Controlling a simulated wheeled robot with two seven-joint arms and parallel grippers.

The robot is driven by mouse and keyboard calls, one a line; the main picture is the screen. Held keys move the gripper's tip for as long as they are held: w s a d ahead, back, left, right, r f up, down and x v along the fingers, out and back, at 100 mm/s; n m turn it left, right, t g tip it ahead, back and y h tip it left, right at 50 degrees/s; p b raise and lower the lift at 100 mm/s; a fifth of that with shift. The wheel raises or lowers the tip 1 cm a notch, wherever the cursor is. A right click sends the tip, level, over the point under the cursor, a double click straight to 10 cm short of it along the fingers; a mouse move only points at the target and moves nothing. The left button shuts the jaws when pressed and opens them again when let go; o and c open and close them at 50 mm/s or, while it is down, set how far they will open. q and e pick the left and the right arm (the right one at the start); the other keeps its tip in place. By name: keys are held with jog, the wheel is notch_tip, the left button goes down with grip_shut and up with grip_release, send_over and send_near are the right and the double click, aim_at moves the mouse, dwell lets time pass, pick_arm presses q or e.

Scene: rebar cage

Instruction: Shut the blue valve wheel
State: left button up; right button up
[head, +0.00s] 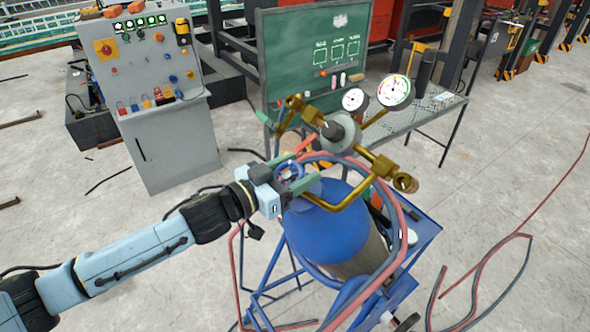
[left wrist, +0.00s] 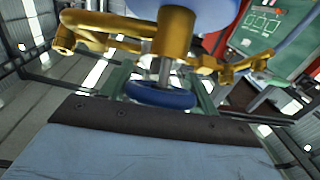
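The blue valve wheel (left wrist: 160,95) sits on a metal stem below a brass valve body (left wrist: 174,35) in the left wrist view. In the head view the wheel (head: 289,170) shows partly at the top of the blue gas cylinder (head: 325,228). My left gripper (head: 298,173) reaches it from the left. Its two green fingers stand apart, one on each side of the wheel, in the left wrist view (left wrist: 160,88). The fingers are spread wide and lie close to the rim; I cannot tell whether they touch it. My right gripper is in neither view.
A brass regulator (head: 341,132) with two gauges, one a large dial (head: 394,91), rises above the cylinder. Red and blue hoses (head: 399,225) loop around the blue cart (head: 425,232). A grey control cabinet (head: 165,140) stands left, a green board (head: 322,55) and metal table (head: 425,112) behind.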

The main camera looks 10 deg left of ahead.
pick_arm(q)
jog(key=shift+c, duration=1.3)
jog(key=shift+r+m+g+h+p, duration=0.15)
jog(key=shift+m+g+h+p, duration=0.7)
jog(key=shift+m, duration=0.35)
jog(key=m+g+h+p, duration=0.1)
jog(key=m+g, duration=0.1)
jog(key=m, duration=0.1)
jog(key=shift+s+d+g+h+p, duration=0.1)
jog(key=shift+g+h+p, duration=0.15)
jog(key=shift+p, duration=0.15)
jog(key=shift+s+d+m+g+h+p, duration=0.1)
jog(key=shift+m+g+h+p, duration=0.3)
jog(key=shift+m+g, duration=0.5)
jog(key=shift+s+m+g+h, duration=0.2)
jog(key=shift+m+g+h, duration=0.2)
jog(key=shift+m+g, duration=1.05)
jog(key=shift+f+m, duration=0.2)
jog(key=shift+m, duration=0.05)
